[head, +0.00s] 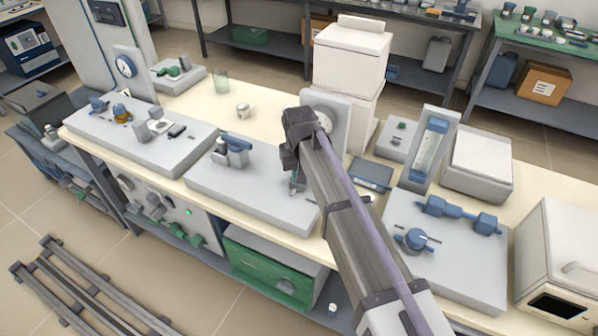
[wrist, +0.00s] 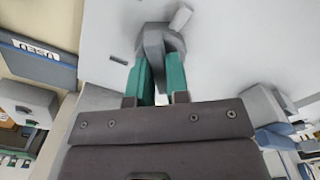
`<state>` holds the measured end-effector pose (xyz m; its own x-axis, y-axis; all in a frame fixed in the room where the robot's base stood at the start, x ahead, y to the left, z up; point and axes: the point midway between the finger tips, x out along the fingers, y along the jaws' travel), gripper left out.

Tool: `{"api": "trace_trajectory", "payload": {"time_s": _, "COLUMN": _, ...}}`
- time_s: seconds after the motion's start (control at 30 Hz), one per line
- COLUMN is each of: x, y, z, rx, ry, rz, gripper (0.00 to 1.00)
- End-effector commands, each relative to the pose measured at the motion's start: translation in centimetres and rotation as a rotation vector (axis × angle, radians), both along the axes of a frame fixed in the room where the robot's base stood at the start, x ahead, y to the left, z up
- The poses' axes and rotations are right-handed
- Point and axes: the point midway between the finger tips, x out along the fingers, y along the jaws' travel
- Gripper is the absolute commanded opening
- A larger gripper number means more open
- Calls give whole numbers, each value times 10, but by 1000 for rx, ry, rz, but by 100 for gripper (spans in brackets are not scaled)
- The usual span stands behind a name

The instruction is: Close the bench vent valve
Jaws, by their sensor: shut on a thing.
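My gripper (wrist: 157,68) has two green fingers, shut on a grey valve handle (wrist: 154,42) that stands on a pale surface. In the head view my gripper (head: 297,184) is low over the right end of the middle grey slab (head: 245,187). My arm hides part of that area, and the handle is hard to make out there. In the wrist view a small pale piece (wrist: 181,17) sits beside the handle's upper end, and a short dark mark (wrist: 118,60) lies to its left. I cannot tell the valve's exact angle.
A dial gauge panel (head: 325,118) and a white furnace (head: 350,58) stand behind my arm. Blue valves (head: 458,212) sit on the right slab. A blue lettered plate (wrist: 38,58) lies left in the wrist view.

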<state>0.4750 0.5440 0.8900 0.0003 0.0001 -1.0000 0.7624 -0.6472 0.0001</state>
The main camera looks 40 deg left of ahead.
Motion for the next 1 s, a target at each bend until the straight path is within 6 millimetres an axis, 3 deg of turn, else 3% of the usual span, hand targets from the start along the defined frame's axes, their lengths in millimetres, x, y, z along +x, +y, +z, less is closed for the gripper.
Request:
{"api": "trace_trajectory", "payload": {"time_s": 0.6, "x": 0, "y": 0, "z": 0, "rx": 0, "ry": 0, "rz": 573, "gripper": 0}}
{"api": "trace_trajectory", "payload": {"time_s": 1.0, "x": 0, "y": 0, "z": 0, "rx": -1, "ry": 1, "rz": 819, "gripper": 0}}
